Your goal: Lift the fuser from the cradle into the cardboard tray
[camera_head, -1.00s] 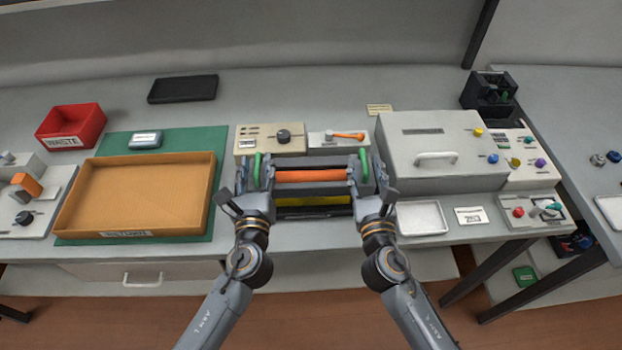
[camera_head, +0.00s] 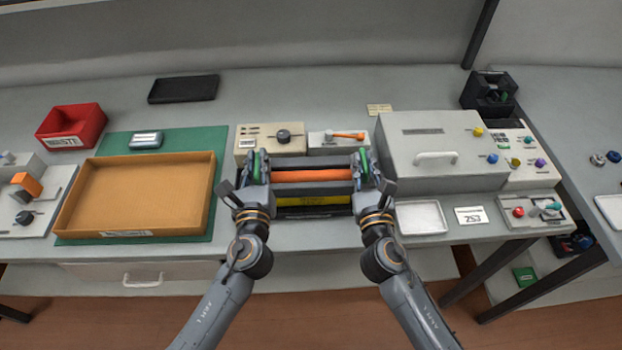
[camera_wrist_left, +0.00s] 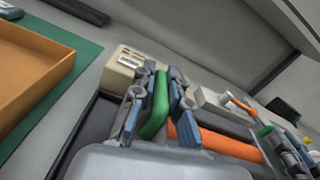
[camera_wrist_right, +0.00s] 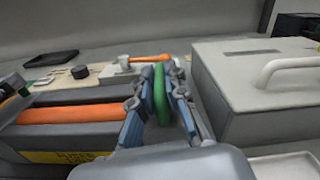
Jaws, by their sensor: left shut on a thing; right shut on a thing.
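The fuser is a dark grey unit with an orange roller (camera_head: 312,175), a yellow label on its front and a green handle at each end. It sits at the middle of the bench, at the cradle; how far it is clear of the cradle I cannot tell. My left gripper (camera_head: 256,172) is shut on the left green handle (camera_wrist_left: 156,105). My right gripper (camera_head: 365,172) is shut on the right green handle (camera_wrist_right: 160,93). The cardboard tray (camera_head: 66,212) is empty and lies to the left on a green mat (camera_head: 222,145).
A beige control box (camera_head: 253,142) and a panel with an orange lever (camera_head: 348,136) stand behind the fuser. A large grey box with a handle (camera_head: 430,125) stands close on the right. A red waste bin (camera_head: 72,125) is at the back left.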

